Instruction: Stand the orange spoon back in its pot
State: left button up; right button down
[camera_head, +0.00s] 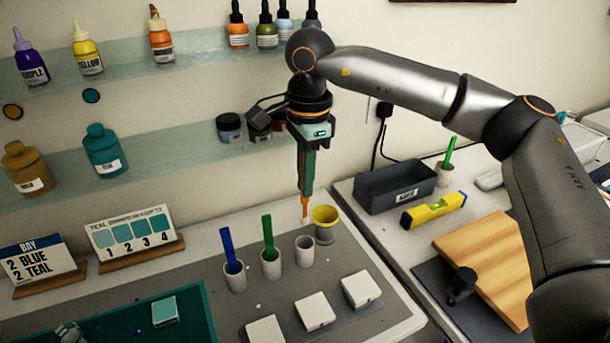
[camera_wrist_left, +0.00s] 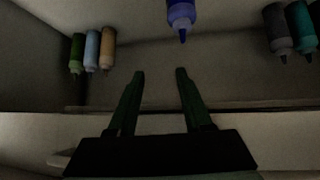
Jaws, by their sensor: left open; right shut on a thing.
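My right gripper (camera_head: 306,188) points down and is shut on the orange spoon (camera_head: 305,208). The lower end of the spoon shows below the fingers; the rest is hidden between them. The spoon hangs roughly upright above the work surface, near the small empty pot (camera_head: 305,252). That pot stands at the right end of a row, with a blue spoon (camera_head: 228,246) and a green spoon (camera_head: 268,234) standing in the other two pots. My left gripper (camera_wrist_left: 160,74) is open and empty in the left wrist view.
A yellow-rimmed cup (camera_head: 325,232) stands close behind the empty pot, to its right. White blocks (camera_head: 315,311) lie in front. A glass shelf (camera_head: 150,143) runs along the wall. A dark bin (camera_head: 395,188) and a yellow level (camera_head: 433,211) are to the right.

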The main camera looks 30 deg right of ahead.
aim_at(305, 218)
jog(key=shift+f+b, duration=2.15)
jog(key=shift+f, duration=1.1)
jog(key=shift+f+b, duration=0.6)
jog(key=shift+f, duration=0.5)
jog(key=c, duration=0.9)
grip_release()
